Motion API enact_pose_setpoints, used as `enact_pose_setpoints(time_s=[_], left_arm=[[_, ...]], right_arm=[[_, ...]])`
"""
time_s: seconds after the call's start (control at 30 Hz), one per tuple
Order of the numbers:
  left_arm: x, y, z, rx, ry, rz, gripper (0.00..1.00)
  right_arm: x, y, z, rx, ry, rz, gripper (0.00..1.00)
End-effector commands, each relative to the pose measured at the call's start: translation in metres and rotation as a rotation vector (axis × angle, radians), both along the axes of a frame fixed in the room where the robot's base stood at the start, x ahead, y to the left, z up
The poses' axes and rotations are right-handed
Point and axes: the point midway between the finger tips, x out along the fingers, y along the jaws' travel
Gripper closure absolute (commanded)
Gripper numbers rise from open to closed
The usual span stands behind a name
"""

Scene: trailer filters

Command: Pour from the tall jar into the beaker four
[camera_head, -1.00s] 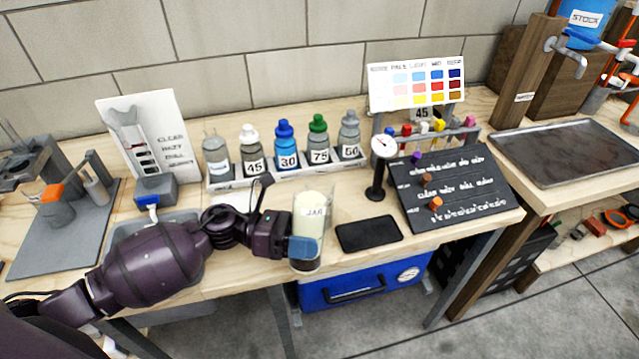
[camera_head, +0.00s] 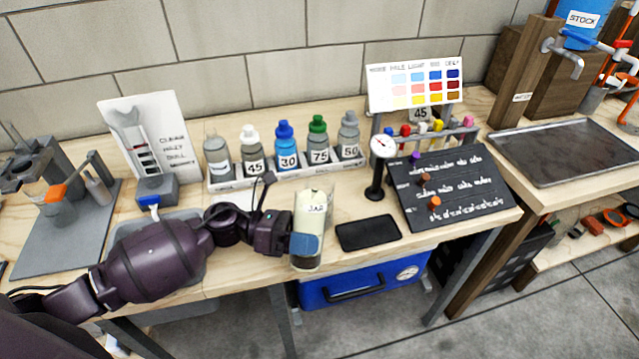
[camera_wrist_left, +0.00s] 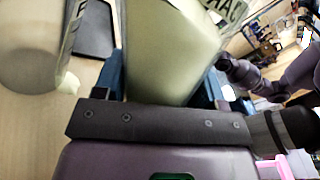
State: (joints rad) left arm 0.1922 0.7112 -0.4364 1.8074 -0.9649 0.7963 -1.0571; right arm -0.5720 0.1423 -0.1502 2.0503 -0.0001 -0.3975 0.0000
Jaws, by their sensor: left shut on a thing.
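The tall jar (camera_head: 312,208), clear with pale cream contents and a JAR label, is between the fingers of my left gripper (camera_head: 305,246). The gripper is shut on it above the front edge of the bench. The jar leans slightly, and the blue finger pad hides part of its lower half. In the left wrist view the jar (camera_wrist_left: 172,45) fills the middle between the blue fingers. A second clear round vessel (camera_wrist_left: 30,55) with pale contents stands to its left there; I cannot read a number on it, so I cannot tell whether it is beaker four. My right gripper does not show.
A rack (camera_head: 290,172) of several numbered bottles stands behind. A black flat pad (camera_head: 368,233), a dial gauge (camera_head: 383,147) and a dark written board (camera_head: 450,185) are to the right. A grey tray (camera_head: 185,222) lies under my left arm. A blue case (camera_head: 360,287) is below the bench.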

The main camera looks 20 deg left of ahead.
Motion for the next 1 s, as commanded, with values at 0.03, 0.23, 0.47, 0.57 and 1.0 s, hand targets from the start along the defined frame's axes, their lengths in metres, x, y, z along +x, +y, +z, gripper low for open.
enact_pose_setpoints(time_s=[0.03,0.23,0.47,0.57,1.0], left_arm=[[0.0008,0.0,0.0035,-0.001,0.0,0.0,0.76],[0.0015,0.0,0.0056,-0.003,0.016,0.0,0.76],[0.0022,0.0,0.0083,-0.005,0.033,-0.001,0.76],[0.0025,0.0,0.0092,-0.006,0.04,-0.001,0.76],[0.004,0.0003,0.0135,-0.01,0.072,0.0,0.76]], right_arm=[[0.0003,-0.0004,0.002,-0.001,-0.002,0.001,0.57],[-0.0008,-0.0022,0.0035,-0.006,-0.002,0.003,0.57],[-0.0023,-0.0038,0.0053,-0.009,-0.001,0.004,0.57],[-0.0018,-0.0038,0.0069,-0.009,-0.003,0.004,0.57],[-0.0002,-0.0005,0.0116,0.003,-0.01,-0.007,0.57]])
